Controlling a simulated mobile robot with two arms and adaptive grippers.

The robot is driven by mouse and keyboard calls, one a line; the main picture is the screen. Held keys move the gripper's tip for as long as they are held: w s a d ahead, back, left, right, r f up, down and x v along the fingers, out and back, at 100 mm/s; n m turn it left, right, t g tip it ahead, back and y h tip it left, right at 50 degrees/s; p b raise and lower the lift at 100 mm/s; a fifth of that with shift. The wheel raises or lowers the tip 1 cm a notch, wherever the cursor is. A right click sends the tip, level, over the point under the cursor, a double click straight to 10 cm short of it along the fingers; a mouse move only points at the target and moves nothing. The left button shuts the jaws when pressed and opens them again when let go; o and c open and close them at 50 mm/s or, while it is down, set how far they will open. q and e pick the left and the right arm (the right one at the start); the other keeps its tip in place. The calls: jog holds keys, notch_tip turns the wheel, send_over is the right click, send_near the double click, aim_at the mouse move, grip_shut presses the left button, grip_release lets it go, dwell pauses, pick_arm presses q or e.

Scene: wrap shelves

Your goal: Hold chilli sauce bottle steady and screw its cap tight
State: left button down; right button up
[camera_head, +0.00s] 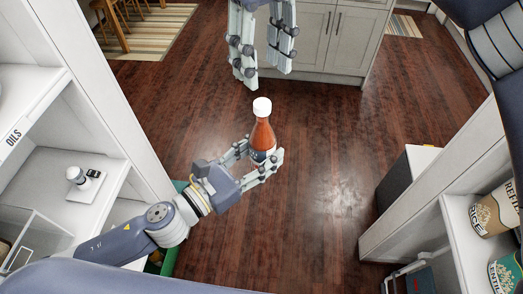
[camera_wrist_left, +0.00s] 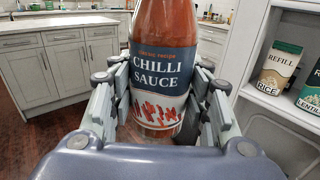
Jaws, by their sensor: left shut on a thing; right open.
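The chilli sauce bottle (camera_head: 262,138) is red-brown with a dark and white label and a white cap (camera_head: 262,107) on its top. My left gripper (camera_head: 262,165) is shut on the bottle's lower body and holds it upright in mid-air. In the left wrist view the bottle (camera_wrist_left: 160,75) stands between the fingers, its label facing the camera; its cap is out of that view. My right gripper (camera_head: 262,78) is open and empty, fingers pointing down, above the cap in the picture and apart from it.
A white shelf unit (camera_head: 100,150) stands at the left, with an oils label. Another white shelf (camera_head: 450,185) at the right holds refill packs (camera_head: 495,212). A grey cabinet (camera_head: 330,40) stands at the back. The wooden floor (camera_head: 330,140) between them is clear.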

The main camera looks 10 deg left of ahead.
aim_at(262, 103)
notch_tip(262, 103, down, 8)
jog(key=shift+r, duration=0.15)
dwell(0.4)
grip_shut()
